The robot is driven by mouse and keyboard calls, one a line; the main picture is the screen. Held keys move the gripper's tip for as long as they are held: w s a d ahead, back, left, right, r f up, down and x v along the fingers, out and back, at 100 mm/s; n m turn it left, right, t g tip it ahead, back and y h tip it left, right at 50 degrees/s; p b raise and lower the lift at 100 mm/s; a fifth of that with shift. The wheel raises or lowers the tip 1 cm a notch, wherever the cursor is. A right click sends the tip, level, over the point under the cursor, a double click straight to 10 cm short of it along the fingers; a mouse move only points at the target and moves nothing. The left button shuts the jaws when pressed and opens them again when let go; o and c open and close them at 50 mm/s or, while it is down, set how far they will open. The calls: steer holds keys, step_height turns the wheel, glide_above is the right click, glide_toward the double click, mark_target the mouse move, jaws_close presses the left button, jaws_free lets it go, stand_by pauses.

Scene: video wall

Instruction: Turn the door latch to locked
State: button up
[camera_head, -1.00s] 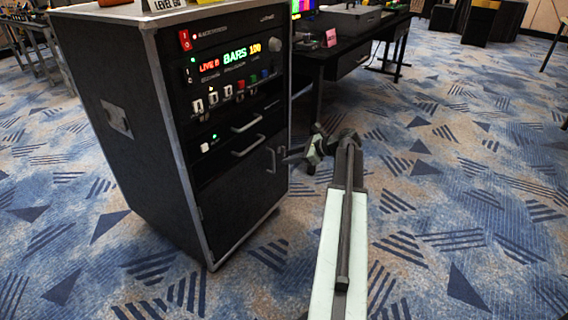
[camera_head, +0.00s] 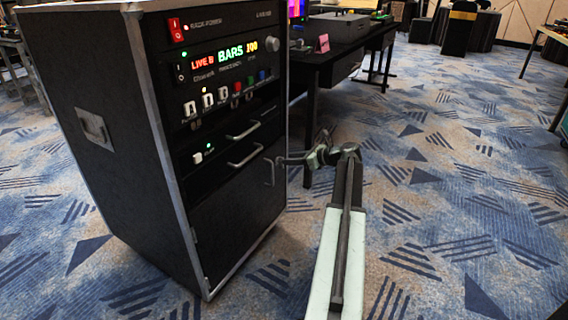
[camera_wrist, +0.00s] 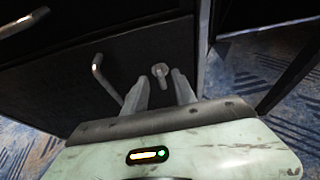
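The door latch (camera_wrist: 160,71) is a small grey knob with a short tab, on the dark door (camera_wrist: 125,55) of the rack cabinet. In the wrist view it lies just beyond and between my fingertips. My gripper (camera_wrist: 160,83) is open, its two grey fingers apart with a gap between them. I cannot tell whether they touch the latch. In the head view the door (camera_head: 235,215) is closed at the cabinet's lower front. My gripper (camera_head: 291,159) reaches its right edge and hides the latch there.
A bar door handle (camera_wrist: 105,80) stands out left of my fingers. Drawer handles (camera_head: 245,155) sit above the door. A dark desk (camera_head: 335,62) stands behind, right of the cabinet (camera_head: 90,170). Open carpet lies to the right.

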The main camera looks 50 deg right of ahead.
mark_target(279, 161)
steer(key=b+x, duration=0.1)
steer(key=x, duration=0.2)
steer(key=shift+w+f, duration=0.15)
steer(key=shift+w, duration=0.1)
jaws_close()
steer(key=shift+a, duration=0.15)
steer(key=n+h, duration=0.1)
steer(key=n+t+h+b, duration=0.1)
steer(key=n, duration=0.1)
steer(key=shift+s+a+f, duration=0.2)
steer(key=shift+a, duration=0.2)
steer(key=n+h+b, duration=0.1)
steer(key=n+b, duration=0.1)
steer(key=n, duration=0.1)
steer(key=shift+a+f+t+h, duration=0.2)
steer(key=shift+a+t+h, duration=0.05)
steer(key=shift+t+h, duration=0.15)
steer(key=shift+n+b, duration=0.5)
steer(key=shift+t+h, duration=0.3)
steer(key=shift+h, duration=0.1)
